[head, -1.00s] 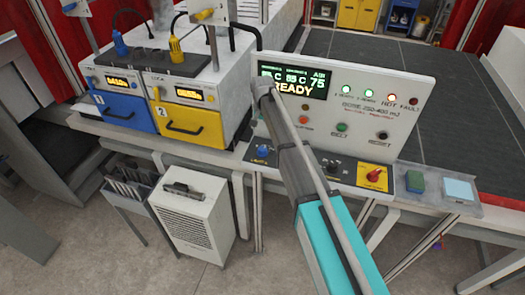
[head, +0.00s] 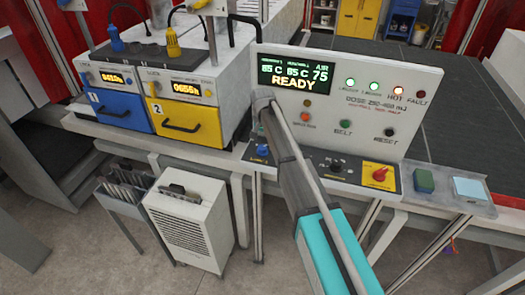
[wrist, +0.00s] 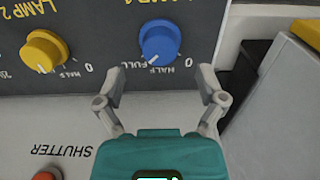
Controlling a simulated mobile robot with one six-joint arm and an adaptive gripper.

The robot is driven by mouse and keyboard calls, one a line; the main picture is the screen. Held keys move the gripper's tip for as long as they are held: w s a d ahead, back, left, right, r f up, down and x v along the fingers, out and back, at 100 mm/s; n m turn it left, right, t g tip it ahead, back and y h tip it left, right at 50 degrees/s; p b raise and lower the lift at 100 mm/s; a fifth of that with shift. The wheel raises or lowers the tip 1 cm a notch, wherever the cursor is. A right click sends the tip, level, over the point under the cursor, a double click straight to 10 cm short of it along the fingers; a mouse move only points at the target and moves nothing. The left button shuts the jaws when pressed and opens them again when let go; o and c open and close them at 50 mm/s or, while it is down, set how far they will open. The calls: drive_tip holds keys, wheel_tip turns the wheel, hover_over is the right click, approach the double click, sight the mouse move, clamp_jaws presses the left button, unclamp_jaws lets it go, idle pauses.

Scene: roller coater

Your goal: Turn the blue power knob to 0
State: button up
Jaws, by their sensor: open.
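The blue power knob (wrist: 160,43) is on a dark panel in the wrist view, below an upside-down LAMP label. Its white mark points to the lower left, toward the word FULL. A 0 is printed to its lower right. My gripper (wrist: 160,86) is open and empty. Its two fingertips stand apart just below the knob in the picture, one to each side, and I see no contact. In the head view, a small blue knob (head: 262,150) shows on the panel, left of my arm. My gripper's fingers cannot be made out there.
A yellow knob (wrist: 44,51) is left of the blue one, and an orange-red button (wrist: 46,174) shows lower left. In the head view are a READY display (head: 296,76), a red switch on yellow (head: 379,176), a green block (head: 424,181), and blue (head: 120,112) and yellow (head: 186,122) drawers.

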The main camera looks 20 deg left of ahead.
sight(263, 147)
drive_tip(key=shift+f+b, duration=1.6)
drive_tip(key=shift+f, duration=0.3)
drive_tip(key=shift+c, duration=0.3)
drive_tip(key=c, duration=1.1)
